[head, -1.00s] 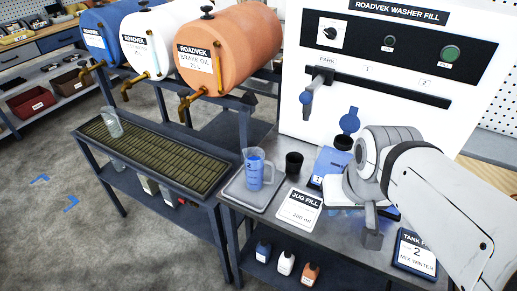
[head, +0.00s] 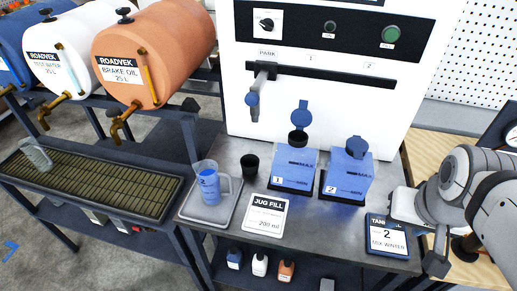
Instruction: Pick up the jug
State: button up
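A clear jug (head: 209,184) with a handle on its right and blue on its side stands upright on a grey tray (head: 188,211) at the table's left end. A second clear vessel (head: 36,154) is on the slatted drip grate (head: 100,185) at the far left; it looks tilted. My gripper (head: 435,264) is at the right, beside the table's right edge and well apart from the jug. Its fingers are too small and turned away to show whether they are open or shut.
A "Jug fill 200 ml" card (head: 264,214), a black cup (head: 250,166), two blue tanks (head: 293,172) (head: 346,178) and a "Tank 2 mix winter" card (head: 388,236) sit on the table. The white washer-fill panel (head: 325,100) stands behind. Barrels (head: 150,55) with taps overhang the left.

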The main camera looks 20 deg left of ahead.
aim_at(208, 173)
jog(key=z, duration=1.5)
jog(key=k, duration=2.3)
jog(key=u, duration=1.05)
jog(key=i, duration=1)
jog(key=u, duration=0.1)
